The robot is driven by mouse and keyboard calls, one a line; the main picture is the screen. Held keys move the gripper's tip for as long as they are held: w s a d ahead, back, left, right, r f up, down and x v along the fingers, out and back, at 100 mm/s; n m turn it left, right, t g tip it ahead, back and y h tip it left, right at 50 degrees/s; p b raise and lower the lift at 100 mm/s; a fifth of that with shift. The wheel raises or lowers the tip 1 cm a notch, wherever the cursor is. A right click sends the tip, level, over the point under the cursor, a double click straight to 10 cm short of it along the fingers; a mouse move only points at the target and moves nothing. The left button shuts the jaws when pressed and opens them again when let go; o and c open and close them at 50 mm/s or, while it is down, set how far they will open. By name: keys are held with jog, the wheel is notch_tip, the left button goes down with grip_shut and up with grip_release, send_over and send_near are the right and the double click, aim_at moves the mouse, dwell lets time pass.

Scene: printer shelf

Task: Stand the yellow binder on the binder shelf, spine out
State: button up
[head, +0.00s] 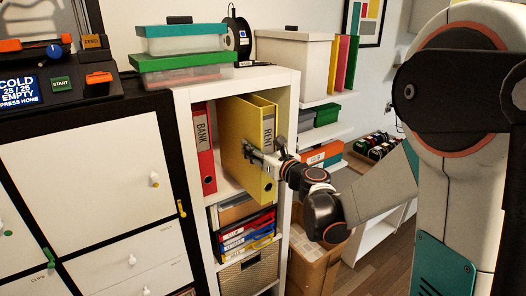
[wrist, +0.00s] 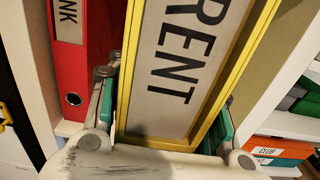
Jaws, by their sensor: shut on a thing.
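The yellow binder (head: 233,150) is upright in the top open compartment of the white binder shelf (head: 287,90), partly inside it, with its front part sticking out. Its spine faces out and carries a grey label reading RENT, large in the wrist view (wrist: 185,65). My gripper (head: 262,158) is shut on the binder, one finger on each side of the spine. In the wrist view, the binder looks tilted in the picture. Its bottom edge and any contact with the compartment floor are hard to make out.
A red binder (head: 203,145) labelled BANK stands left of the yellow one, with a gap between. The shelf's right wall is close on the right. Trays (head: 245,235) and a basket (head: 248,270) fill the lower compartments. Boxes (head: 185,60) sit on top.

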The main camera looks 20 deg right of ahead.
jog(key=shift+x, duration=3.15)
jog(key=shift+f, duration=0.3)
jog(key=o, duration=1.5)
jog(key=shift+s, duration=0.1)
